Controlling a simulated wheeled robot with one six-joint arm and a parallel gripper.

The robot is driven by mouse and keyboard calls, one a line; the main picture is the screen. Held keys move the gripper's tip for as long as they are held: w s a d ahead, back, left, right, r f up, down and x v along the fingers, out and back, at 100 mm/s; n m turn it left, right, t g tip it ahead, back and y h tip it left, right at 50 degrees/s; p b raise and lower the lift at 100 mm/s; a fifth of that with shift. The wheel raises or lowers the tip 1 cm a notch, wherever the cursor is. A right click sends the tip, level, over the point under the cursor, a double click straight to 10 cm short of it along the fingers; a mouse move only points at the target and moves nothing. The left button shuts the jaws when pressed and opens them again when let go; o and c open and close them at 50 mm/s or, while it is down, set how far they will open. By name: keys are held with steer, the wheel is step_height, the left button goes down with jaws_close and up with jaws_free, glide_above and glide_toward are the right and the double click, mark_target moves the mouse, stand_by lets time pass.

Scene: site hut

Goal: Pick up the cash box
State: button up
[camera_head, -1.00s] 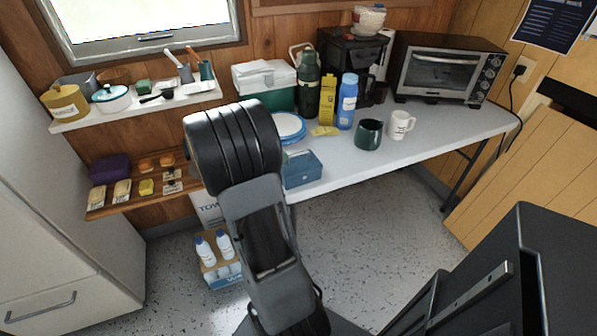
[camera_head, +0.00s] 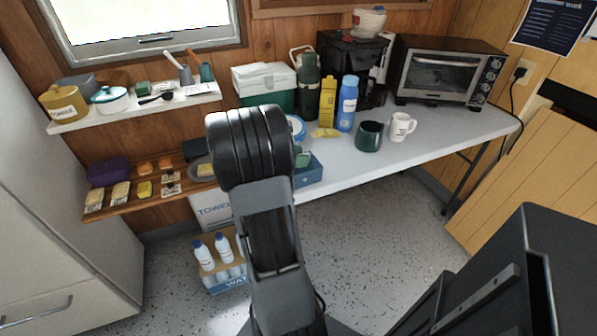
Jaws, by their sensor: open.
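The cash box, a blue box (camera_head: 312,171), sits at the front left edge of the grey table. Its left part is hidden behind my raised black and grey arm. A small grey-green shape shows at the box's top beside my arm; I cannot tell what it is. My gripper itself is not visible; my own arm links cover the area where it may be.
The table (camera_head: 425,148) carries a dark green mug (camera_head: 368,136), a white mug (camera_head: 401,127), a blue bottle (camera_head: 347,103), a yellow carton (camera_head: 327,100) and a toaster oven (camera_head: 447,70). Shelves with jars (camera_head: 62,102) stand left. Bottles in a carton (camera_head: 227,277) stand below.

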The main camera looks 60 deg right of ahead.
steer(key=shift+c, duration=0.5)
jaws_close()
stand_by(0.8)
